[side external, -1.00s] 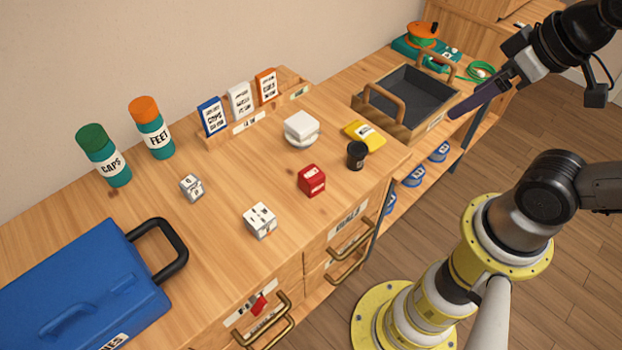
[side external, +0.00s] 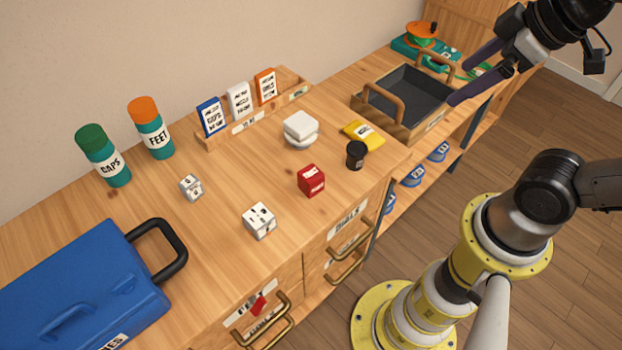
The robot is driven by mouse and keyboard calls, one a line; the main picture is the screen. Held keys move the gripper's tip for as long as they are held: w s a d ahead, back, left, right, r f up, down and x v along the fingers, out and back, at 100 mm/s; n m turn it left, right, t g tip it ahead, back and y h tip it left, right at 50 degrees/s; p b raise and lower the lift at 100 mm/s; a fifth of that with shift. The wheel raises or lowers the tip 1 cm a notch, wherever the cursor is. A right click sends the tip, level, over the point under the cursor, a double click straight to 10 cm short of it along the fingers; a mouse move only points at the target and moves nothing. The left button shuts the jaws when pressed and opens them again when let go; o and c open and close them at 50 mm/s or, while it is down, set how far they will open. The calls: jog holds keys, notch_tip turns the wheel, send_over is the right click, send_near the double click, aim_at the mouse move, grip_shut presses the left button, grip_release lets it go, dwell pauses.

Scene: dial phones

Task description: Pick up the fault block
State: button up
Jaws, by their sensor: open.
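No label reading "fault" is legible. A red block (side external: 311,180) with small dark marks on a white face sits on the wooden bench top, near its front edge. A white block (side external: 259,220) with dark marks is to its left and nearer the front edge. A small grey-white block (side external: 191,187) with characters lies further left. My gripper (side external: 462,82) is open and empty, its two dark purple fingers spread apart. It is in the air at the upper right, in front of the wooden tray, well away from the blocks.
A black cup (side external: 356,154), yellow packet (side external: 364,134) and white stacked piece (side external: 301,129) stand right of and behind the red block. The handled tray (side external: 404,130) is at the right. A card rack (side external: 246,124), two canisters and a blue toolbox (side external: 75,290) are further left.

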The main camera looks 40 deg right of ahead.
jog(key=w+a+r+n+g, duration=0.1)
jog(key=w+a+n, duration=0.1)
jog(key=w+n, duration=0.4)
jog(key=n+g, duration=0.5)
jog(key=n, duration=0.2)
send_over(311, 173)
notch_tip(311, 173, down, 15)
jog(key=f, duration=0.7)
jog(key=shift+w+d+f, duration=0.1)
jog(key=shift+w+d, duration=0.25)
jog(key=shift+d, duration=0.05)
jog(key=shift+s+a+f, duration=0.1)
jog(key=shift+a+f, duration=0.05)
jog(key=shift+f, duration=0.8)
jog(key=shift+s+a+f, duration=0.1)
jog(key=shift+s+f, duration=0.05)
jog(key=shift+f, duration=0.75)
jog(key=shift+s+a+f, duration=0.1)
jog(key=shift+a+f, duration=0.05)
jog(key=shift+f, duration=0.8)
jog(key=shift+c, duration=0.2)
grip_shut()
